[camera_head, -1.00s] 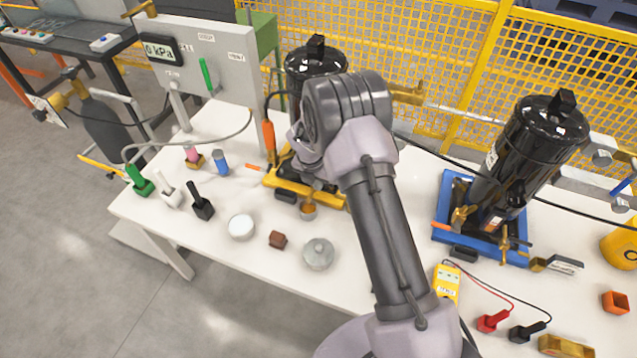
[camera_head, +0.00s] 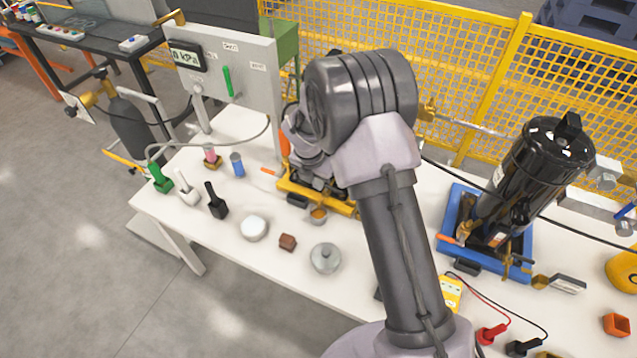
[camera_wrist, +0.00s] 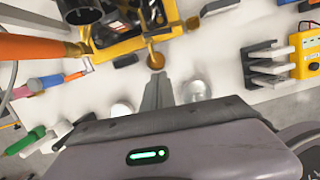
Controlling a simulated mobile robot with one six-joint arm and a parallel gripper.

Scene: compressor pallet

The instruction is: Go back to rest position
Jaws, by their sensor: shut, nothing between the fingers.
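My gripper (camera_wrist: 158,92) shows in the wrist view with its dark fingers together and nothing between them. It is above the white table (camera_head: 190,235). In the head view my arm hides the fingers. Beyond the fingertips in the wrist view is a small round brass-coloured part (camera_wrist: 155,60) beside the yellow pallet (camera_wrist: 115,50). In the head view the yellow pallet (camera_head: 340,207) is partly hidden behind my arm, and so is the black compressor on it.
A second black compressor (camera_head: 538,165) stands on a blue pallet (camera_head: 455,205) at right. A gauge panel (camera_head: 240,75) stands at the back left. Yellow mesh fencing (camera_head: 460,70) is behind.

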